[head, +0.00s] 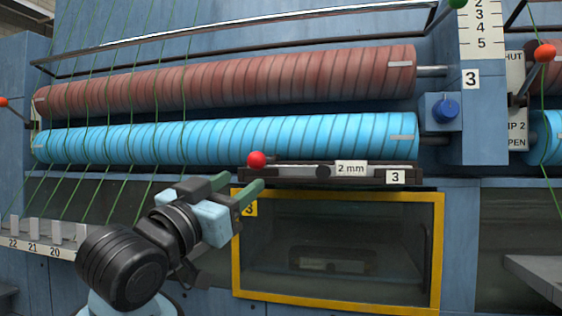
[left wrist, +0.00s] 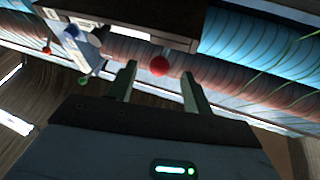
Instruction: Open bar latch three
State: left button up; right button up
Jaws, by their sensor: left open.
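The latch bar marked 3 (head: 372,176) is dark and runs level under the blue roller, with a "2 mm" tag. A red ball knob (head: 256,160) is at its left end. My left gripper (head: 243,182) is open and empty, with its two green fingers pointing up at the knob from below. In the left wrist view the red knob (left wrist: 159,66) appears in the gap between the fingertips, and I see no finger touching it. How far the knob lies beyond the tips is hard to tell. My right gripper is not in view.
A yellow-framed window (head: 338,301) marked 3 sits right below the bar. A blue roller (head: 230,138) and a brown roller (head: 230,80) lie above. Green strands cross them at left. A blue knob (head: 446,110) and a red-knobbed lever (head: 545,52) are at right.

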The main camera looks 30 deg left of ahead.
aim_at(251, 164)
pick_arm(q)
jog(key=shift+s+d+r, duration=0.15)
jog(key=shift+s+r, duration=0.35)
jog(key=shift+r, duration=0.2)
jog(key=shift+a, duration=0.2)
jog(key=shift+w, duration=0.25)
jog(key=x, duration=0.7)
jog(key=shift+w+r, duration=0.1)
jog(key=shift+r, duration=0.1)
grip_shut()
